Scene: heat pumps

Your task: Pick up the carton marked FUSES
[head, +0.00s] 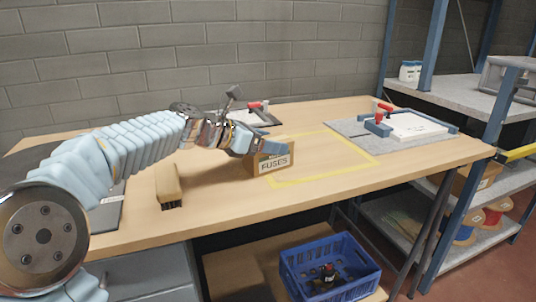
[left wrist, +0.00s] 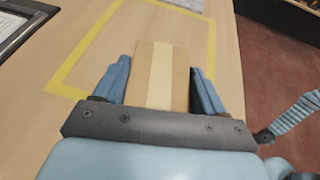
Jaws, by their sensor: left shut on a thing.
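The carton marked FUSES (head: 273,163) is a small brown box at the near left corner of a yellow taped outline (head: 340,174) on the workbench. Its label faces me in the head view. In the left wrist view the carton (left wrist: 161,75) shows a pale tape strip along its top. My left gripper (head: 256,147) is shut on the carton, with one blue finger on each side of it in the left wrist view (left wrist: 160,82). I cannot tell whether the carton touches the bench. My right gripper is not in view.
A wooden brush (head: 168,184) lies on the bench left of the carton. A grey mat with a red-handled clamp fixture (head: 378,122) lies at the right. A blue crate (head: 330,272) stands below the bench. Shelving with blue posts (head: 469,170) stands at the right. The taped area is clear.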

